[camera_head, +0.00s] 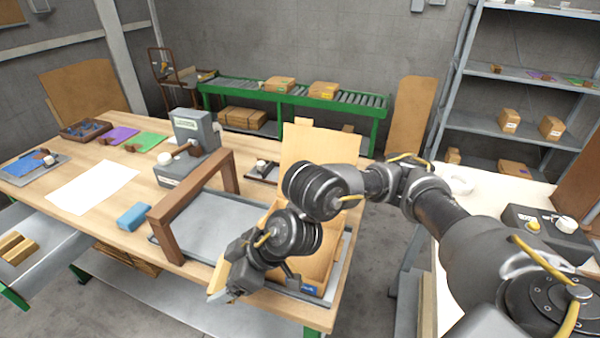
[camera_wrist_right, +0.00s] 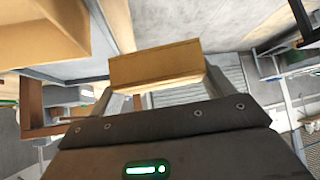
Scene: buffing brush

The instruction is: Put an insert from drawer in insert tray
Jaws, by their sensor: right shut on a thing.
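My right gripper (camera_head: 222,288) is in front of the table's near edge, reached across from the right. In the right wrist view its fingers (camera_wrist_right: 160,98) are shut on a tan block-shaped insert (camera_wrist_right: 155,68). In the head view only a tan sliver of this insert (camera_head: 217,276) shows beside the gripper; the rest is hidden. An open metal drawer (camera_head: 60,262) at the lower left holds tan inserts (camera_head: 16,245). A grey tray (camera_head: 215,215) lies on the table under a brown wooden frame; I cannot tell whether it is the insert tray. My left gripper is not in view.
An open cardboard box (camera_head: 320,148) stands at the table's right, partly behind my right arm. A blue sponge-like block (camera_head: 134,217), white sheet (camera_head: 92,187) and grey machine (camera_head: 190,130) are on the table. The brown frame (camera_head: 160,235) rises close to my right gripper.

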